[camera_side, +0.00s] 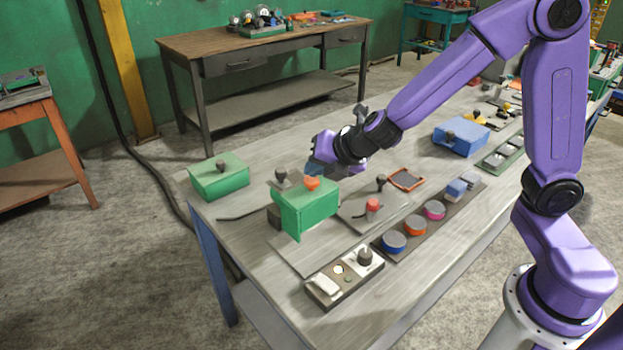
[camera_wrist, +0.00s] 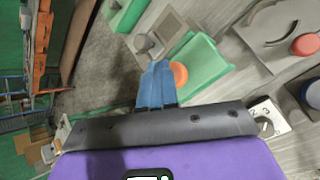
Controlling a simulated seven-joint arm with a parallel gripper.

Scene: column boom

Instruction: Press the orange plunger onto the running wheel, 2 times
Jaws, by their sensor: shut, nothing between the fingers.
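The orange plunger (camera_side: 312,184) stands on top of a green box (camera_side: 306,212) at the near left part of the workbench. It also shows in the wrist view (camera_wrist: 180,74) as an orange round cap, just right of my fingers. My gripper (camera_side: 317,170) has blue fingers, shut with nothing between them. In the side view the fingertips are close above the plunger and slightly right of it; I cannot tell whether they touch it. In the wrist view my gripper (camera_wrist: 155,78) is beside the cap. The running wheel is not clearly visible.
A grey plate with a dark knob (camera_side: 281,175) and a second green box (camera_side: 219,178) stand to the left. A red button (camera_side: 373,205) and dark lever (camera_side: 381,182) are to the right. A switch panel (camera_side: 344,278) lies in front. A blue box (camera_side: 461,136) is farther back.

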